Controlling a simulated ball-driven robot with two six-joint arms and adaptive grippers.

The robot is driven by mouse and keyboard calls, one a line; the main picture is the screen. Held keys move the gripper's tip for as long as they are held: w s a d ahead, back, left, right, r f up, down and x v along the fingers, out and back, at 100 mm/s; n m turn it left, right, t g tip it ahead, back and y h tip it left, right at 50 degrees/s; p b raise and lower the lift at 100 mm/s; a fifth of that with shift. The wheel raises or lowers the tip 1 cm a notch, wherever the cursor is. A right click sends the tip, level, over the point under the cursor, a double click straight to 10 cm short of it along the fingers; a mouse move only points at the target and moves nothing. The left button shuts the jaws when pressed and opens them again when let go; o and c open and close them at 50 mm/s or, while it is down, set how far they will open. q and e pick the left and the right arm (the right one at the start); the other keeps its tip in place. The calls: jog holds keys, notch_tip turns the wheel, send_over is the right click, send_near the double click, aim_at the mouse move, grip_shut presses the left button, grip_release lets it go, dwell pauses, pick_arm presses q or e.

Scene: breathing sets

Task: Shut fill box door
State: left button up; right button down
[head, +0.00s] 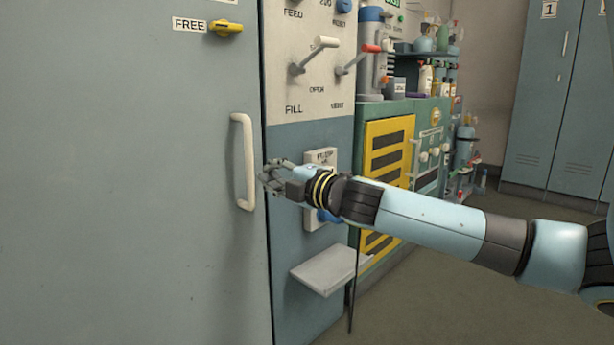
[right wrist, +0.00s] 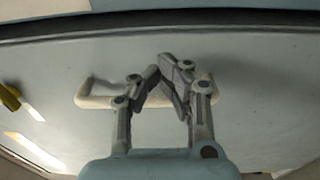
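A large grey-blue door (head: 120,190) fills the left of the head view and also fills most of the right wrist view (right wrist: 250,120). Its upright pale handle (head: 247,162) is near its right edge; it also shows behind the fingers in the right wrist view (right wrist: 92,101). My right gripper (head: 268,178) is just right of the handle, by the door's edge. In the right wrist view (right wrist: 162,66) its fingertips come together with nothing seen between them. Whether it touches the door is unclear. The door's edge lies close along the panel; I cannot tell if it is fully shut. My left gripper is out of view.
A yellow knob (head: 227,28) by a FREE label sits above the handle. Right of the door is a panel with levers (head: 314,55) and a small pale shelf (head: 328,270). A green cabinet with yellow grilles (head: 388,150) and lockers (head: 550,110) stand farther back. The floor at right is clear.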

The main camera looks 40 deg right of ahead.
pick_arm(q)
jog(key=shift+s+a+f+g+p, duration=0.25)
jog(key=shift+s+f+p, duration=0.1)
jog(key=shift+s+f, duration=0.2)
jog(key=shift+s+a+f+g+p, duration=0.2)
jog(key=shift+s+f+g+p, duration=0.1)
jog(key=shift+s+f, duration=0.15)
pick_arm(e)
jog(key=s, duration=0.9)
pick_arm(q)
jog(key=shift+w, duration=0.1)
